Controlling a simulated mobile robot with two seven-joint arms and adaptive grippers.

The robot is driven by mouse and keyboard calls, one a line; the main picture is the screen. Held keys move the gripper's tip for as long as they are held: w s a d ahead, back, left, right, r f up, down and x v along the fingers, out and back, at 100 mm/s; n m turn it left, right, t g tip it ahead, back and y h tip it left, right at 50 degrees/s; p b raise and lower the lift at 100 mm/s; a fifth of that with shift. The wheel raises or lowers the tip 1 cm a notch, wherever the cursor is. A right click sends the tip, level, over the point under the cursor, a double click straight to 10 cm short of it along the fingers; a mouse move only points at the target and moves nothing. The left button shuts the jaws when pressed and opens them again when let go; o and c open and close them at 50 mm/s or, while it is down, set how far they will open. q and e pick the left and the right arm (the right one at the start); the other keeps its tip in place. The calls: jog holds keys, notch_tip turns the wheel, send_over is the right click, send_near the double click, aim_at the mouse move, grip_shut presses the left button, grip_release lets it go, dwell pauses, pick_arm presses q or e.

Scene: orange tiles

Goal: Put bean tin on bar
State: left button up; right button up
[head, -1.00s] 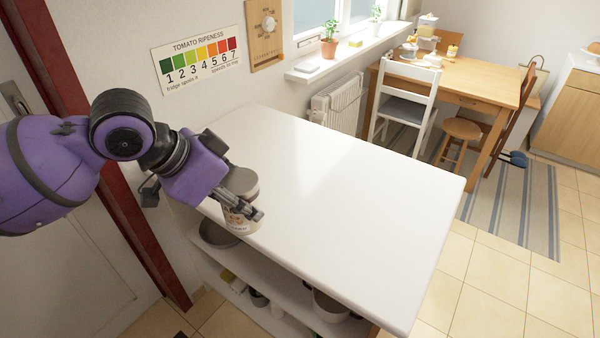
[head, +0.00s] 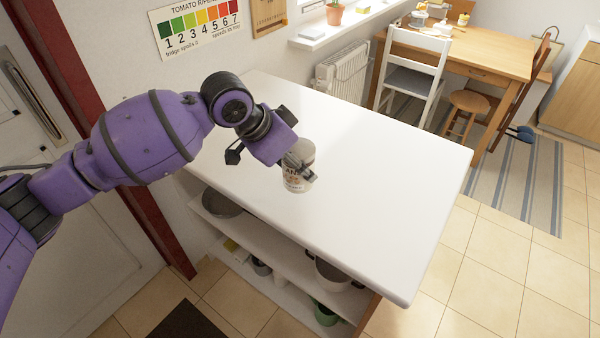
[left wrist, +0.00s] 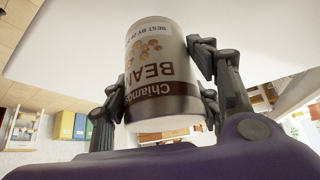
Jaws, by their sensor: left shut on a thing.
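The bean tin (head: 294,182) is a pale can with a printed label. My left gripper (head: 303,169) is shut on it, with fingers on both sides of the can. In the left wrist view the tin (left wrist: 160,70) sits between the fingers (left wrist: 160,82), its label upside down in the picture. The bar (head: 370,190) is the white-topped counter. The tin is over its left part, inside the front edge, and looks upright. I cannot tell whether its base touches the top. My right gripper is out of view.
The rest of the bar top is bare. Shelves below its front edge hold bowls and pots (head: 332,274). A wall with a tomato ripeness chart (head: 195,27) stands behind. A white chair (head: 413,75) and wooden table (head: 470,55) are beyond the far end.

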pick_arm(q)
jog(key=shift+w+d+f, duration=0.1)
jog(key=shift+w+f, duration=0.05)
jog(key=shift+f, duration=0.75)
jog(key=shift+w+d+f, duration=0.1)
jog(key=shift+f, duration=0.8)
jog(key=shift+f, duration=0.15)
jog(key=o, duration=1.6)
jog(key=shift+s+a+r, duration=0.1)
jog(key=shift+r, duration=0.15)
jog(key=v, duration=1.1)
jog(key=shift+s+a+r+p, duration=0.1)
jog(key=shift+s+r+p, duration=0.1)
jog(key=shift+p, duration=0.1)
